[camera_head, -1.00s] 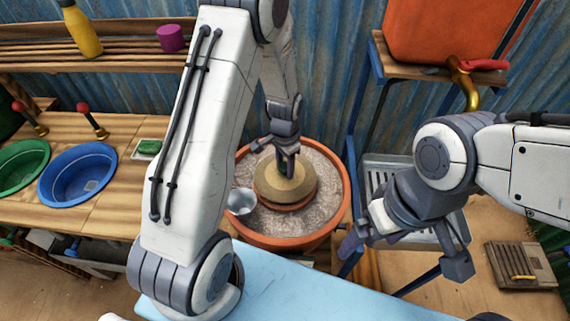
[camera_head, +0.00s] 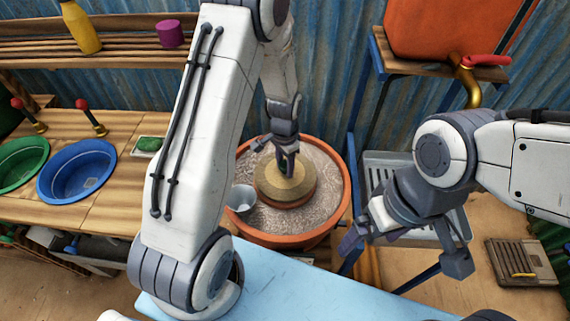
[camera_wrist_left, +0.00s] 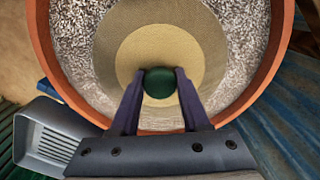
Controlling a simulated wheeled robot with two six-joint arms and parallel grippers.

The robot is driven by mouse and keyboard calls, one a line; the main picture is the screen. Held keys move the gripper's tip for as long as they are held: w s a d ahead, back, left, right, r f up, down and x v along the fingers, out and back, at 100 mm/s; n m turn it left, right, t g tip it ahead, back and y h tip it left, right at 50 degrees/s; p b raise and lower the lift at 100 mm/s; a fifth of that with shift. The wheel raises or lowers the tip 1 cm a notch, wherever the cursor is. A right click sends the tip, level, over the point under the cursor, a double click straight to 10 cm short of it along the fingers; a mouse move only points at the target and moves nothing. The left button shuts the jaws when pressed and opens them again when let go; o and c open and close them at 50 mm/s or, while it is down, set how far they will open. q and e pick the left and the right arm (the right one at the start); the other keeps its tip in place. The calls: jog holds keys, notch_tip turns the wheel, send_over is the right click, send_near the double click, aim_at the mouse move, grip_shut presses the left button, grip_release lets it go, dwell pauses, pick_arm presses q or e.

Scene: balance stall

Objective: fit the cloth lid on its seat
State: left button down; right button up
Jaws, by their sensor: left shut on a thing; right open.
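The cloth lid (camera_head: 265,187) is a round tan disc with a lighter middle and a dark green knob (camera_wrist_left: 159,83). My left gripper (camera_head: 287,168) is shut on the knob from above; its two fingers flank the knob in the left wrist view. The lid is roughly level over the terracotta inner pot (camera_head: 290,205), the seat, whose wall shows just under the lid's near edge. I cannot tell whether lid and rim touch, as the lid hides the rim. My right gripper (camera_head: 404,250) is open and empty, right of the big pot.
The inner pot stands in grey grit inside a big terracotta pot (camera_head: 342,212). A metal cup (camera_head: 239,199) is at the grit's left side. A bench with blue (camera_head: 76,172) and green basins is left. A light blue surface (camera_head: 290,290) is in front; a metal rack is right.

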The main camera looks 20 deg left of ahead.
pick_arm(q)
jog(key=shift+f, duration=0.3)
dwell(0.5)
dwell(0.3)
grip_release()
jog(key=shift+r, duration=0.2)
dwell(0.6)
jog(key=shift+r+p, duration=1.6)
jog(key=shift+r, duration=0.25)
jog(key=shift+r, duration=0.1)
jog(key=shift+r+p, duration=2.45)
jog(key=shift+r, duration=0.4)
